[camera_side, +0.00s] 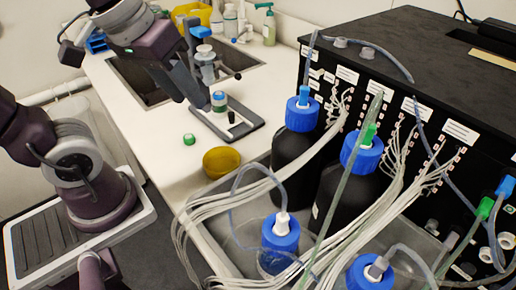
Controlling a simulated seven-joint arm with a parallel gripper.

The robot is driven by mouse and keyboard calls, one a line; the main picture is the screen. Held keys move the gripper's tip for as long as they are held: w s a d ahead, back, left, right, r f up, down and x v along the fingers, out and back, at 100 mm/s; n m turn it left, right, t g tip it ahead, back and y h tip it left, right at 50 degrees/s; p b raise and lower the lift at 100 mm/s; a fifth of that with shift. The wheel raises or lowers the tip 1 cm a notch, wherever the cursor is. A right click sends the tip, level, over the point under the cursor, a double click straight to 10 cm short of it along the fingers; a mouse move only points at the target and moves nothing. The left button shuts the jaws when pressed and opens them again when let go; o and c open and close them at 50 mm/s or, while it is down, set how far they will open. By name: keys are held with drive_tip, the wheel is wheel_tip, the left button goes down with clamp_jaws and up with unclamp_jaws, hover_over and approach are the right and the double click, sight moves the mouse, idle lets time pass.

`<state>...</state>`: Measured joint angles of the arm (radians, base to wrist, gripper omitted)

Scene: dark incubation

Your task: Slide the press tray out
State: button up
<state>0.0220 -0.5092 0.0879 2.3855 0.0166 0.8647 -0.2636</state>
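A small press stand stands on the white counter, with a dark grey flat frame (246,131) at its foot. I cannot tell whether this frame is the press tray itself. My gripper (196,88) reaches down from the upper left, just left of the press. Its fingers overlap the press in this view, so contact and finger opening are unclear.
A yellow bowl (222,162) and a small green cap (189,139) lie in front of the press. A sink (137,82) is behind. Blue-capped bottles (363,153) with tubes and cables, beside a black rack (440,75), crowd the right. The counter's left front is clear.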

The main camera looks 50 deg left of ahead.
drive_tip(key=s+m, duration=0.1)
drive_tip(key=s, duration=0.1)
drive_tip(key=s+d+m+t, duration=0.1)
drive_tip(key=s+m, duration=0.1)
drive_tip(key=shift+s+d+f, duration=0.1)
drive_tip(key=shift+s+d, duration=0.05)
drive_tip(key=shift+d, duration=0.05)
drive_tip(key=shift+c, duration=0.8)
drive_tip(key=n+g, duration=0.6)
drive_tip(key=n, duration=0.3)
hover_over(231, 113)
wheel_tip(231, 113, down, 13)
drive_tip(key=shift+f, duration=0.2)
wheel_tip(231, 113, down, 6)
drive_tip(key=shift+r, duration=0.1)
drive_tip(key=shift+f, duration=0.6)
clamp_jaws()
drive_tip(key=shift+r, duration=0.1)
